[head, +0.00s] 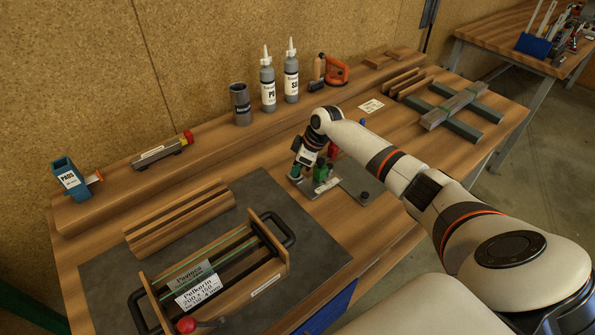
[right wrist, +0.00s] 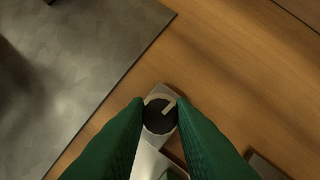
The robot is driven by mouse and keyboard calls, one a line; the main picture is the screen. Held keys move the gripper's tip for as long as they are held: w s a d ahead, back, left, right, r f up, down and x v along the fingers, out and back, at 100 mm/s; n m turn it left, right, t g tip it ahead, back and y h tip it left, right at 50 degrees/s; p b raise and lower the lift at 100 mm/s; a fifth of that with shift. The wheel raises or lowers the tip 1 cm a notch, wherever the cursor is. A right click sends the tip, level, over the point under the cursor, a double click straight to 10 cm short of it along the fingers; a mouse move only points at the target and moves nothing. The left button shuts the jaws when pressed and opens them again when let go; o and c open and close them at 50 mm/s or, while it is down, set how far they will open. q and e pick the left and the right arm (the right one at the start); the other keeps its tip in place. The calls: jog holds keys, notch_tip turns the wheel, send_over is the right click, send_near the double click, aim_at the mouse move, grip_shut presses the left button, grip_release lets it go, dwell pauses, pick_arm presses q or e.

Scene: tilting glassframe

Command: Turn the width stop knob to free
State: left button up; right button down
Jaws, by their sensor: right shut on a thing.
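The width stop knob (right wrist: 158,118) is a small dark round knob with a pale curved mark on top, in the right wrist view. It sits at the end of a narrow light metal piece (right wrist: 148,160). My right gripper (right wrist: 160,112) has its two green fingers shut on the knob, one on each side. In the head view my right gripper (head: 297,172) reaches down at the left end of a grey metal fixture (head: 348,199) on the bench. I cannot make out the knob there. My left gripper is not in view.
A dark mat (head: 105,285) carries a wooden frame (head: 262,280) with black handles and a red-knobbed lever, left of the fixture. Bottles (head: 268,92) and a dark cup (head: 240,108) stand on the raised back ledge. Grey bars (head: 452,107) lie at the right.

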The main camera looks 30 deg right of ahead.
jog(key=shift+d+n+g+b, duration=0.1)
jog(key=shift+n+g+b, duration=0.2)
jog(key=shift+n+b, duration=0.3)
jog(key=c, duration=1.2)
grip_release()
jog(key=shift+c, duration=0.2)
jog(key=b+v, duration=0.1)
jog(key=v, duration=1.1)
jog(key=shift+d, duration=0.2)
